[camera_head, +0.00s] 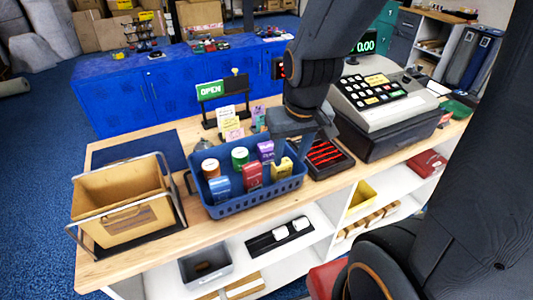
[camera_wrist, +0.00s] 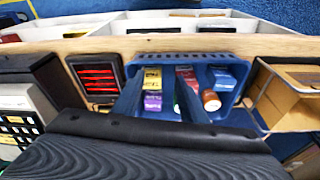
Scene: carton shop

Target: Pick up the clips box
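A blue basket (camera_head: 258,204) on the wooden counter holds several small goods. They include a blue box (camera_head: 219,188), a red box (camera_head: 252,173), a yellow box (camera_head: 283,168), a purple box (camera_head: 265,150), a green-topped can (camera_head: 240,157) and an orange-and-white jar (camera_head: 211,168). Their labels are too small to read, so I cannot tell which is the clips box. My gripper (camera_wrist: 160,100) is open, pointing down over the basket's right part. In the wrist view the yellow box (camera_wrist: 152,77) and purple box (camera_wrist: 152,102) show between its fingers, not gripped.
A wire-handled cardboard bin (camera_head: 122,205) stands left of the basket. A black tray with red slots (camera_head: 328,158) and a cash register (camera_head: 385,105) stand to its right. A green OPEN sign (camera_head: 210,90) and small cards stand behind. Bare counter shows along the front edge.

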